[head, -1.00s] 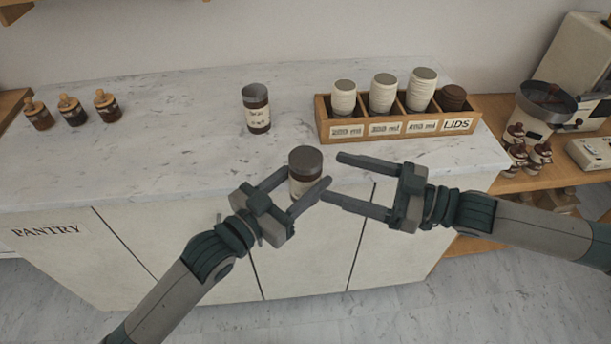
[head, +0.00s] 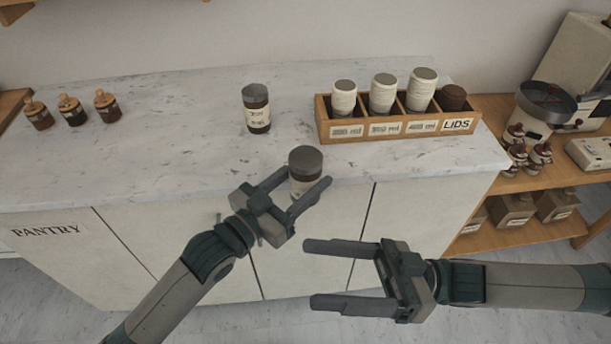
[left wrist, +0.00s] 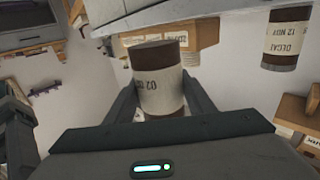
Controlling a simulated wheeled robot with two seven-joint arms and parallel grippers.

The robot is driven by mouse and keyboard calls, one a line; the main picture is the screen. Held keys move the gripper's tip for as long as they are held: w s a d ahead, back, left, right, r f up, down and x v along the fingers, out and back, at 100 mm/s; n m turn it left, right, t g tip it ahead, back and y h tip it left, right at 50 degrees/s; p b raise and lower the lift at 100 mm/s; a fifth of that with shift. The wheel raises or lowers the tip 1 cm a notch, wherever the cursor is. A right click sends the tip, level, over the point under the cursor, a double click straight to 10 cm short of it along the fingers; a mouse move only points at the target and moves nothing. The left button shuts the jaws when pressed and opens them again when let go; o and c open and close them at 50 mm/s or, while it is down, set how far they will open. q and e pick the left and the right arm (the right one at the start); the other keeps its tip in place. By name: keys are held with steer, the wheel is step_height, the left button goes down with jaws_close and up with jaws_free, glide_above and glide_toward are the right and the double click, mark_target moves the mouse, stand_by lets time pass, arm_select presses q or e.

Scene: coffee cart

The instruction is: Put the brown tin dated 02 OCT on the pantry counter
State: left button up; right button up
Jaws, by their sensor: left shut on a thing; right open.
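The brown tin (head: 306,161) has a grey-brown lid and a pale label. It also shows in the left wrist view (left wrist: 158,80), where the label reads "02 O", partly cut off. My left gripper (head: 296,197) is shut on the tin and holds it at the front edge of the marble pantry counter (head: 190,150). Whether the tin touches the counter I cannot tell. My right gripper (head: 328,275) is open and empty, in front of the cabinet doors, below and right of the tin. A second tin (head: 257,108) stands on the counter; in the left wrist view its label reads "DECAF 12 NOV" (left wrist: 286,38).
A wooden box (head: 396,128) with cups and lids stands at the counter's back right. Several small corked bottles (head: 72,108) stand at the left. The counter's middle left is clear. A wooden shelf with a grinder (head: 540,102) is at the right.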

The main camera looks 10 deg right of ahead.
steer(key=s+r+g+y, duration=0.1)
steer(key=s+g, duration=0.1)
steer(key=s, duration=0.4)
steer(key=w+a+f+m+t+h, duration=0.3)
steer(key=w+f+t+h, duration=0.5)
steer(key=w+f, duration=1.3)
steer(key=w+d+f+m+t+h, duration=0.2)
steer(key=d+f+h, duration=0.15)
steer(key=f, duration=0.65)
steer(key=w+d+f+m+t+h, duration=0.25)
steer(key=d+f, duration=0.25)
steer(key=f, duration=0.6)
steer(key=s+d+f+m+g+h, duration=0.15)
steer(key=s+d+f, duration=0.3)
steer(key=f, duration=0.45)
steer(key=s+d+f+m+g+h, duration=0.1)
steer(key=s+d+f+g+h, duration=0.15)
steer(key=s+f, duration=0.45)
steer(key=s+d+f+g+h, duration=0.1)
steer(key=s+f+g, duration=0.1)
steer(key=s+f, duration=0.5)
steer(key=s+f+m+g+h, duration=0.1)
steer(key=s+f+g+h, duration=0.1)
steer(key=s+f, duration=0.6)
steer(key=s, duration=0.5)
steer(key=shift+d, duration=0.4)
